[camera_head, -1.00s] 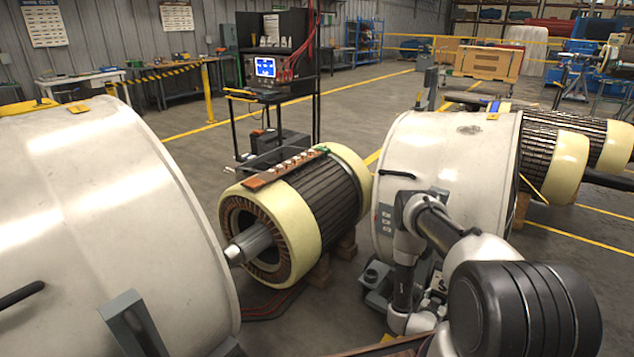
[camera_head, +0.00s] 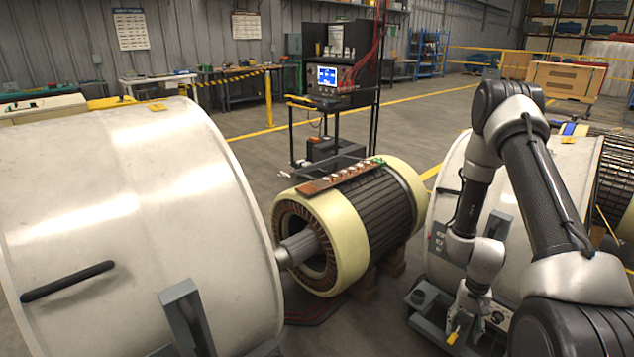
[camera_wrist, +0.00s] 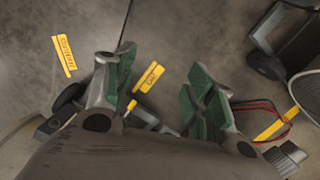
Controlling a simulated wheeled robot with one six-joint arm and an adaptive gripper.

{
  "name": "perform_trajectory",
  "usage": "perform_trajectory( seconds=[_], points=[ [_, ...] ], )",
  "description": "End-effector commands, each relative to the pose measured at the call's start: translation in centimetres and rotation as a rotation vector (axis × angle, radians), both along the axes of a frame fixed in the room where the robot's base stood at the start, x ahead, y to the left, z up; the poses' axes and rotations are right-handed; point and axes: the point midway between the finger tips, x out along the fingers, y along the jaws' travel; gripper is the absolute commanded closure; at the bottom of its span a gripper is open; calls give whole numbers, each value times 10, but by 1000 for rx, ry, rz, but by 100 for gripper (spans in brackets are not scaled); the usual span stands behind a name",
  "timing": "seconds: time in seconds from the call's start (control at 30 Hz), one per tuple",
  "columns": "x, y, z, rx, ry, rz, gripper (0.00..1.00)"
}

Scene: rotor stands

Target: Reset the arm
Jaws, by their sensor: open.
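My arm rises at the right of the head view and bends down to my gripper (camera_head: 470,300), which points at the floor beside the right white housing. In the wrist view my gripper (camera_wrist: 160,85) has its two green-padded fingers spread wide, with nothing held between them. Beyond the fingers lies grey floor with a yellow tag (camera_wrist: 148,77) in the gap and another yellow tag (camera_wrist: 64,56) to the left. The fingertips are small and partly unclear in the head view.
A large white housing (camera_head: 130,230) fills the left. A cream-ended rotor (camera_head: 345,225) rests on wooden blocks in the middle. The right white housing (camera_head: 445,205) stands close behind my arm. A cart with a monitor (camera_head: 327,76) stands behind the rotor. Open floor (camera_head: 235,150) lies behind the left housing.

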Motion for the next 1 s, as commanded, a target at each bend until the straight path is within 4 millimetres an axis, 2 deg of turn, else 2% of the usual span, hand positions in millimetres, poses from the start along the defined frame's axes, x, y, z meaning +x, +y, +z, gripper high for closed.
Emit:
perform_trajectory(
  seconds=[0.03, 0.2, 0.4, 0.5, 0.7, 0.8, 1.0],
  points=[
    [3, 5, 37, 17, 8, 29, 46],
    [-11, 22, 148, 61, 54, 136, 46],
    [-46, 37, 263, 67, 62, 246, 46],
    [-68, 42, 312, 55, 42, 294, 46],
    [-113, 51, 388, 5, -53, 372, 46],
    [-131, 55, 416, -30, -144, 402, 46],
    [-149, 62, 463, -97, -378, 441, 46]
  ],
)
